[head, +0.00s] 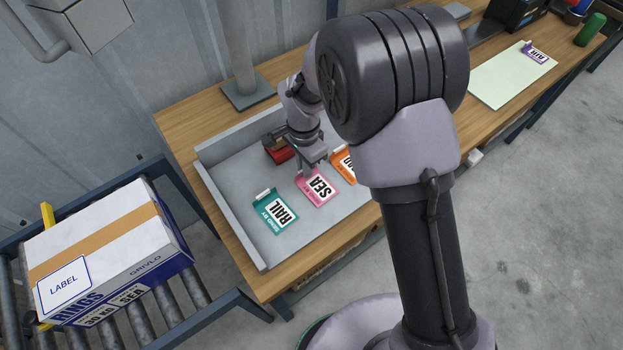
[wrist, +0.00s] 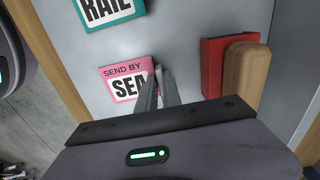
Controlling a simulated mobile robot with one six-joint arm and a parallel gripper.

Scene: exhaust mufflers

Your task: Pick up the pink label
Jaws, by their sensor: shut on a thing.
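The pink label (head: 317,186), printed SEA, lies in a grey tray (head: 229,218) on the wooden bench in the head view. In the wrist view the pink label (wrist: 118,78) reads SEND BY SEA, its right part hidden behind my fingers. My gripper (head: 306,171) is at the label's upper edge in the head view, and its fingers (wrist: 155,78) are close together over the label's right side in the wrist view. It is shut on the pink label. Whether the label is lifted off the tray floor cannot be told.
A teal RAIL label (head: 274,212) lies left of the pink one, an orange label (head: 344,164) right, partly hidden by my arm. A red block with a wooden handle (wrist: 225,68) lies nearby. A white box (head: 105,245) stands on rollers at left. A pale sheet (head: 511,74) lies at right.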

